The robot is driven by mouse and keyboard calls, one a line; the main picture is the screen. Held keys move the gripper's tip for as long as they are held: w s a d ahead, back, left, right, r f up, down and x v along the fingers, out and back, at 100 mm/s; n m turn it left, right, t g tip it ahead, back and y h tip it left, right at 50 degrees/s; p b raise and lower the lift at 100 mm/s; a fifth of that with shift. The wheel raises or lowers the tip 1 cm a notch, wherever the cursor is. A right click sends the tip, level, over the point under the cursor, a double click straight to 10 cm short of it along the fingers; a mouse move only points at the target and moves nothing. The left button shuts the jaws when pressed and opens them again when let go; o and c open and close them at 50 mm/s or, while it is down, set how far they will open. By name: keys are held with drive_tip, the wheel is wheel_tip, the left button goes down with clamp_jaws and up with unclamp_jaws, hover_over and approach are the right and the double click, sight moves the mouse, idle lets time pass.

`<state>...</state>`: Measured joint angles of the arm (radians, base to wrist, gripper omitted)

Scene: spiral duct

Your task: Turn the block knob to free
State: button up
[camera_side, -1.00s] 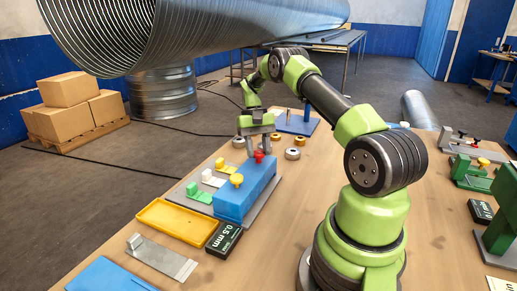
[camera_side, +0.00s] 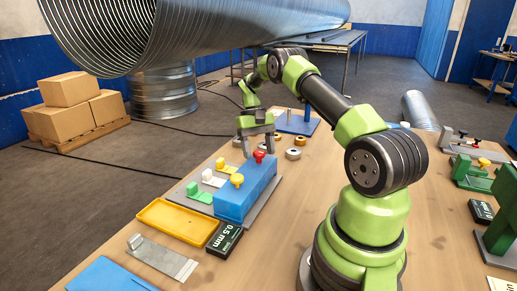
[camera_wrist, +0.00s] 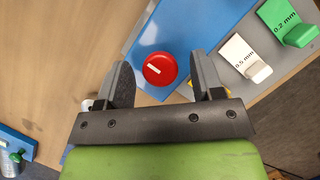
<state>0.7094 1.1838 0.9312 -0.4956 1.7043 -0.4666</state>
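The blue block (camera_side: 240,195) carries a red knob (camera_side: 258,156) at its far end and a yellow knob (camera_side: 237,180) nearer the side camera. In the wrist view the red knob (camera_wrist: 159,70) is round, with a short white mark on its left part. My gripper (camera_side: 258,153) is above the far end of the block, fingers pointing down. In the wrist view its two fingers (camera_wrist: 160,64) are spread either side of the red knob, with a visible gap on both sides. The gripper is open and holds nothing. Any lettering for the knob's positions is not readable.
Colored tabs, including a white one (camera_wrist: 245,58) marked 0.5 mm and a green one (camera_wrist: 285,22) marked 0.2 mm, lie beside the block. A yellow tray (camera_side: 178,222) and dark 0.5 mm box (camera_side: 224,239) are nearer. Tape-like rings (camera_side: 293,153) lie behind.

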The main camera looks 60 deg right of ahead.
sight(257, 151)
drive_tip(key=shift+w+d+r, duration=0.1)
drive_tip(key=shift+r, duration=0.2)
wheel_tip(257, 151, up, 9)
drive_tip(key=shift+w+d+r, duration=0.15)
drive_tip(key=shift+w+d, duration=0.15)
idle(0.4)
